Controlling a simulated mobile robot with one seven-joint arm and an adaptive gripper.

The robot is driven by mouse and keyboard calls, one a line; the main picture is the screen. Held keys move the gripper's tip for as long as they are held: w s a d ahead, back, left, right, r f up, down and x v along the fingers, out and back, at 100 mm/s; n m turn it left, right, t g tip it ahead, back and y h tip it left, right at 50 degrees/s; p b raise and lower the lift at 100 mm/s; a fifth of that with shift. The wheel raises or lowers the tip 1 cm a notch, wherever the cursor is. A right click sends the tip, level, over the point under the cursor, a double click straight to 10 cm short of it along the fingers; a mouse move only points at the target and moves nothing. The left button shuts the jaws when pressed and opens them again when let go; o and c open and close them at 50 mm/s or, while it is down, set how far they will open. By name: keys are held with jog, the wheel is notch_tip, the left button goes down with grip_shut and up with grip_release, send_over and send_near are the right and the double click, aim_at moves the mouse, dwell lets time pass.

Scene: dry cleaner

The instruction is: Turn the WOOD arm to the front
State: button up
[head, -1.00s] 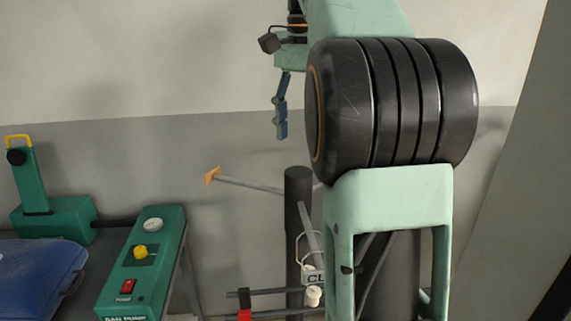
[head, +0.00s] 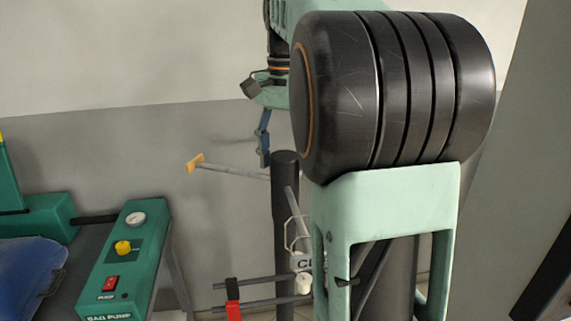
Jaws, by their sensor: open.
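A dark upright post (head: 285,225) stands near the middle of the head view, partly behind my arm. A thin grey arm with an orange-tan end piece (head: 195,162) sticks out to the left from near the post's top; it looks like the WOOD arm, though no label on it is readable. My gripper (head: 263,150) hangs with its blue fingers pointing down, near the post's top and right of the end piece. It is open and holds nothing visible. Whether it touches the arm or post cannot be told. My large black joint and pale green links hide the right side.
Lower rods carry a black and a red clip (head: 232,300). A green pump box (head: 122,262) and a blue padded piece (head: 28,280) are at left. A grey wall is behind.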

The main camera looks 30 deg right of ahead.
jog(key=shift+f, duration=0.15)
jog(key=shift+c, duration=0.4)
grip_shut()
